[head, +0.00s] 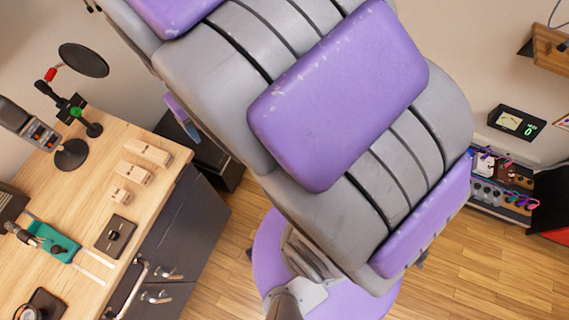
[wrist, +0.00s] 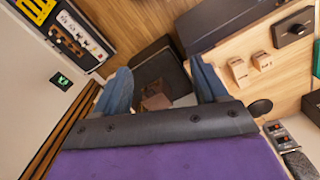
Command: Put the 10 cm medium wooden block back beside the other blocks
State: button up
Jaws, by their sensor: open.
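Three pale wooden blocks stand in a row on the wooden desk (head: 75,205): a large block (head: 147,152), a medium block (head: 133,172) and a small block (head: 121,195). They are apart with narrow gaps. The wrist view shows the medium block (wrist: 238,70) and the small block (wrist: 262,60); the large one seems hidden behind a finger. My gripper (wrist: 163,76) is open, its two blue-grey fingers wide apart, just beyond the desk's edge. I see no block held; a dim brown boxy thing (wrist: 154,102) shows between the fingers, its identity unclear.
Near the blocks are a round black stand base (head: 71,155), a dark square device (head: 115,235) and a teal tray (head: 55,242). Dark drawers (head: 180,235) stand under the desk. My arm hides much of the middle. Shelves with pedals (head: 500,190) are at right.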

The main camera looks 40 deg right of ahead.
jog(key=s+d, duration=0.3)
jog(key=s, duration=0.6)
jog(key=s+d+m+g, duration=0.1)
jog(key=s+d, duration=0.2)
jog(key=s, duration=0.6)
jog(key=shift+s+r, duration=0.15)
jog(key=shift+r, duration=0.3)
jog(key=shift+f, duration=0.15)
